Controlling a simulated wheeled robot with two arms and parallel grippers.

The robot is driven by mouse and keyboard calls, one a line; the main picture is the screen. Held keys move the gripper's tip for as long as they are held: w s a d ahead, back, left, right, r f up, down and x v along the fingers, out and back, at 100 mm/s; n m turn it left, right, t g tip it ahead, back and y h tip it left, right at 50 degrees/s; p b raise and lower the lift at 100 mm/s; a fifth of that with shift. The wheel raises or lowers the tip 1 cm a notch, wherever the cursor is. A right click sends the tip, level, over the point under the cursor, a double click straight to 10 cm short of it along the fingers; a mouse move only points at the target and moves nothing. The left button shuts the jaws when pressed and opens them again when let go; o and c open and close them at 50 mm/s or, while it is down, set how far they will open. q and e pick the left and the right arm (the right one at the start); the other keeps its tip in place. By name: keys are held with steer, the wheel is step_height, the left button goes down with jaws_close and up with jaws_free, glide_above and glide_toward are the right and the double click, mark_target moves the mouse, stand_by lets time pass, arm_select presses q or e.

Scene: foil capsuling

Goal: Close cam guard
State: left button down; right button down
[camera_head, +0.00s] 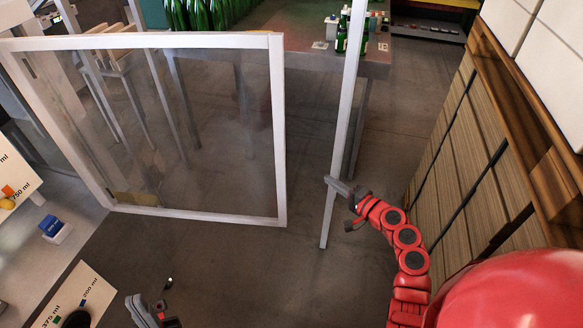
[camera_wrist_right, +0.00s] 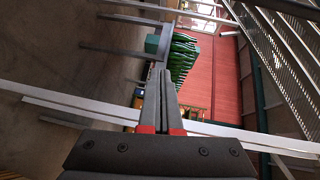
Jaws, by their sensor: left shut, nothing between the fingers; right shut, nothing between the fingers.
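A clear panel in a white frame (camera_head: 278,130), which looks like a guard door, stands at the left in the head view. A separate white upright bar (camera_head: 347,100) stands to its right, with an open gap between them; I cannot tell whether it is a second panel seen edge-on. My right gripper (camera_head: 331,182) is shut and empty at the bar, its fingers crossing in front of it; contact is unclear. The right wrist view shows its shut fingers (camera_wrist_right: 158,75) and white bars (camera_wrist_right: 70,106) running across behind them. My left gripper (camera_head: 147,311) is shut and empty at the bottom, below the framed panel.
Green bottles (camera_head: 205,12) stand on a table (camera_head: 300,42) behind the panel. Wooden cabinet fronts (camera_head: 460,165) line the right side. Bare floor (camera_head: 300,270) lies between.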

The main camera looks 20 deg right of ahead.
steer(key=s+a+r+n+g+y, duration=0.3)
steer(key=s+a+r+n+y, duration=0.1)
steer(key=s+a+r+y, duration=0.3)
steer(key=r+p+x, duration=0.1)
steer(key=p+x, duration=0.3)
steer(key=x, duration=0.5)
steer(key=shift+w+d+r, duration=0.3)
steer(key=shift+w, duration=0.1)
